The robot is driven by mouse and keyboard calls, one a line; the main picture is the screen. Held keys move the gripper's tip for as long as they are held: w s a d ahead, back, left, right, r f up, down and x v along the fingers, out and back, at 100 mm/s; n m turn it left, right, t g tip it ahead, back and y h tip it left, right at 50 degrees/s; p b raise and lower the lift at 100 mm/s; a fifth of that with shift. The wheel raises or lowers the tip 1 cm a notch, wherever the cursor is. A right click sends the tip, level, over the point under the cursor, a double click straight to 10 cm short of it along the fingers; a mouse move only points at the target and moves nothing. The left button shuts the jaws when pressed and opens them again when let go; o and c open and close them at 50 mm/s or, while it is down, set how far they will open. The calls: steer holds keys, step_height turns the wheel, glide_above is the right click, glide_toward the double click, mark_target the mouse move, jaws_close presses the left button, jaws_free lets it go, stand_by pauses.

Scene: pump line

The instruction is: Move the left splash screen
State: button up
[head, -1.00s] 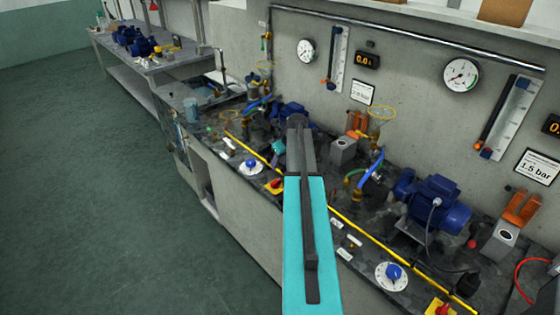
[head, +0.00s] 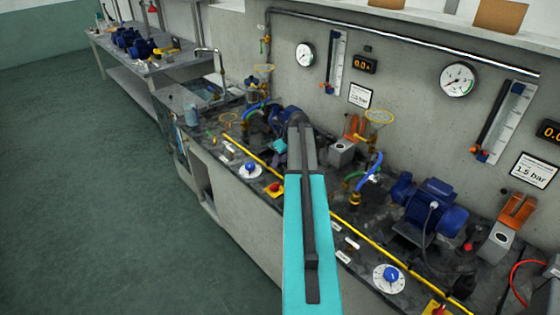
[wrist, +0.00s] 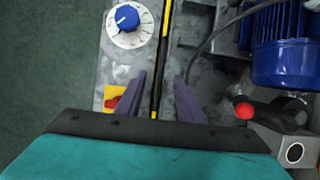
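A thin yellow and black strip, which looks like the top edge of the splash screens, runs along the front of the bench in the head view. Its left stretch (head: 248,152) lies left of my arm, and its right stretch (head: 385,252) lies right of it. My arm hides the part between. Any clear panel below is too faint to tell. In the wrist view my gripper (wrist: 160,75) is open, with one dark finger on each side of the strip (wrist: 166,35). The fingers look apart from it; their height above it cannot be told.
A dial with a blue knob (wrist: 129,18) and a red-yellow switch (wrist: 115,97) lie left of the strip in the wrist view. A blue motor (wrist: 285,45), a red button (wrist: 244,110) and a grey box (wrist: 290,150) stand right. Hoses and funnels crowd the bench. The floor (head: 80,200) is clear.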

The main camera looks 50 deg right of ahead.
steer(key=shift+p+v, duration=1.1)
steer(key=shift+v, duration=0.85)
steer(key=w+a+f+n+g, duration=0.1)
steer(key=a+f+n, duration=0.2)
steer(key=a+n, duration=0.5)
steer(key=w+a+f+n+g+y, duration=0.15)
steer(key=a+f+n, duration=0.25)
steer(key=a, duration=0.8)
steer(key=w+a+f+n, duration=0.1)
steer(key=a+f+n, duration=0.3)
steer(key=a, duration=0.6)
steer(key=s+a+f+n+g, duration=0.1)
steer(key=s+a+f+n, duration=0.15)
steer(key=a+n, duration=0.5)
steer(key=s+a+f+n+h, duration=0.15)
steer(key=s+a+n, duration=0.25)
steer(key=a+n, duration=0.4)
steer(key=s+a+f+n+g, duration=0.1)
steer(key=s+a+f+n, duration=0.15)
steer(key=a+n, duration=0.5)
steer(key=s+a+f+m+g+b, duration=0.1)
steer(key=s+f+g+b, duration=0.5)
steer(key=s+f, duration=1.8)
steer(key=shift+s+m+b, duration=0.35)
steer(key=shift+s+m, duration=0.15)
steer(key=shift+s, duration=0.7)
steer(key=shift+a+f, duration=0.15)
